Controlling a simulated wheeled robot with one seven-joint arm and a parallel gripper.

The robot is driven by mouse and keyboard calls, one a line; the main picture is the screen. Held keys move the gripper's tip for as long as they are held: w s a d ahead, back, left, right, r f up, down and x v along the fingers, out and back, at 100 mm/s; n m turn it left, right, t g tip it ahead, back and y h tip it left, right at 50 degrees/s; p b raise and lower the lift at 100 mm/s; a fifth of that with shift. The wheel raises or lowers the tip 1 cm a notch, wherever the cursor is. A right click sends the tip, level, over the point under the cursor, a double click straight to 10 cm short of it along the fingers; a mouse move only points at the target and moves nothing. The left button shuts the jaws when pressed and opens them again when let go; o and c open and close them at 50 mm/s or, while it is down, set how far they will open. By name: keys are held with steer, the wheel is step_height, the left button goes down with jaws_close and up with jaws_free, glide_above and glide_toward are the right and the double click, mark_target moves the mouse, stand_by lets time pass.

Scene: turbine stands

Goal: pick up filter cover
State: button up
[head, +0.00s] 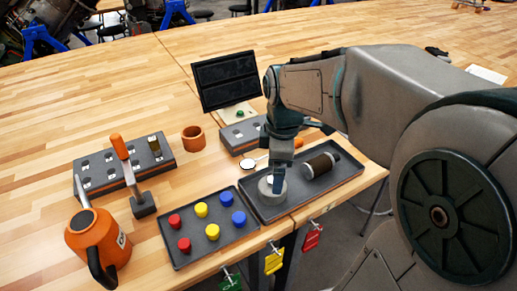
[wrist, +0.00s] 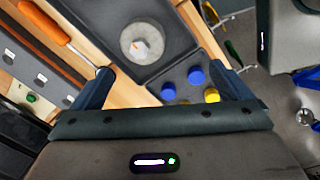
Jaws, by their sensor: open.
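The filter cover appears to be a round grey cap (head: 267,194) in the left end of a dark tray (head: 352,180). I cannot tell the exact height of the fingers above the cap. A dark filter cylinder (head: 320,166) lies in the same tray.
A second tray with red, yellow and blue caps (head: 207,259) stands just left. A black panel (head: 227,80) stands behind. Colored tags (head: 274,261) hang at the table's front edge.

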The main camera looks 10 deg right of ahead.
steer(key=w+n+g+p, duration=0.1)
steer(key=w+n, duration=0.3)
steer(key=n, duration=0.3)
steer(key=f, duration=0.7)
steer(key=shift+w+f, duration=0.25)
steer(key=shift+f, duration=0.15)
steer(key=shift+s+d+f+p, duration=0.1)
steer(key=shift+f+p, duration=0.2)
steer(key=shift+f, duration=1.05)
steer(key=shift+d+f+p, duration=0.1)
steer(key=shift+f+p, duration=0.2)
steer(key=shift+f, duration=1.05)
steer(key=c, duration=1.5)
